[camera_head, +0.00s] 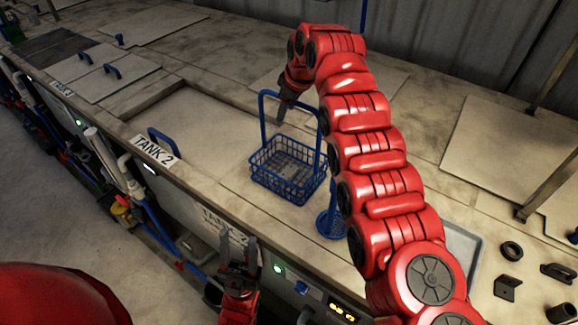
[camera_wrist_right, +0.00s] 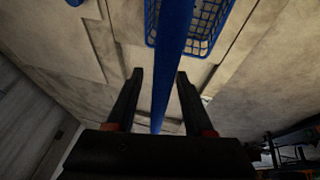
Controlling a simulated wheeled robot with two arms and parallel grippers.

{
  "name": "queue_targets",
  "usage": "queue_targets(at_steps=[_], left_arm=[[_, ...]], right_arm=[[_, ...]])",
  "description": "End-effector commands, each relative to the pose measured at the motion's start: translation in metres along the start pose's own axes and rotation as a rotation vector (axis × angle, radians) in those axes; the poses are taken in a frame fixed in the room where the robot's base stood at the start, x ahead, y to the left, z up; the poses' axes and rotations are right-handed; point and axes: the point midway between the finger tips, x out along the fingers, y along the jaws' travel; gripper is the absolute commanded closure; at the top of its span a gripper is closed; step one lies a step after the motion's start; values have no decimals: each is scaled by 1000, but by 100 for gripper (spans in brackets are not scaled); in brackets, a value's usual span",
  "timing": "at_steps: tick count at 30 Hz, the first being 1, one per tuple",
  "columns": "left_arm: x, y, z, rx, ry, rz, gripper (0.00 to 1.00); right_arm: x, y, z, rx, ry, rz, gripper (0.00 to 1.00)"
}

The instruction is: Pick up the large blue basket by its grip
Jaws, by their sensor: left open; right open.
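The large blue basket (camera_head: 276,183), a rectangular wire basket with a tall hoop grip (camera_head: 263,119), stands upright on the worktop just right of the TANK 2 opening. My right gripper (camera_head: 283,113) is open at the upper part of the grip; its arm hides some of the hoop. In the right wrist view, the blue grip bar (camera_wrist_right: 174,65) runs between the two open fingers of the right gripper (camera_wrist_right: 158,80), with the basket mesh (camera_wrist_right: 212,20) beyond. I cannot tell whether the fingers touch the bar. My left gripper (camera_head: 240,256) is open and empty, low by the tank front.
A small round blue basket (camera_head: 329,224) stands close to the large basket, partly behind my right arm. A grey tray (camera_head: 463,250) and several dark parts (camera_head: 508,288) lie to the right. The TANK 2 label (camera_head: 155,150) marks the left side. Flat lids cover other tanks.

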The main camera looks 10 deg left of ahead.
Motion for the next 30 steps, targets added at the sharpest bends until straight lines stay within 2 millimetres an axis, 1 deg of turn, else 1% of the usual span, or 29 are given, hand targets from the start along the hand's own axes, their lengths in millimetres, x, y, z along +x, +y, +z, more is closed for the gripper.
queue_targets(at_steps=[4, 5, 6, 8, 9, 13, 14, 30], left_arm=[[0, 0, 0, 0, 0, 0, 50], [0, 0, 0, 0, 0, 0, 50], [0, 0, 0, 0, 0, 0, 50], [0, 0, 0, 0, 0, 0, 50], [0, 0, 0, 0, 0, 0, 50], [0, 0, 0, 0, 0, 0, 50], [0, 0, 0, 0, 0, 0, 50], [0, 0, 0, 0, 0, 0, 50]], right_arm=[[0, 0, 0, 0, 0, 0, 48], [0, 0, 0, 0, 0, 0, 50], [0, 0, 0, 0, 0, 0, 57], [0, 0, 0, 0, 0, 0, 68], [0, 0, 0, 0, 0, 0, 75], [0, 0, 0, 0, 0, -1, 98], [0, 0, 0, 0, 0, -1, 100], [1, -1, 0, -1, -2, -2, 100]])
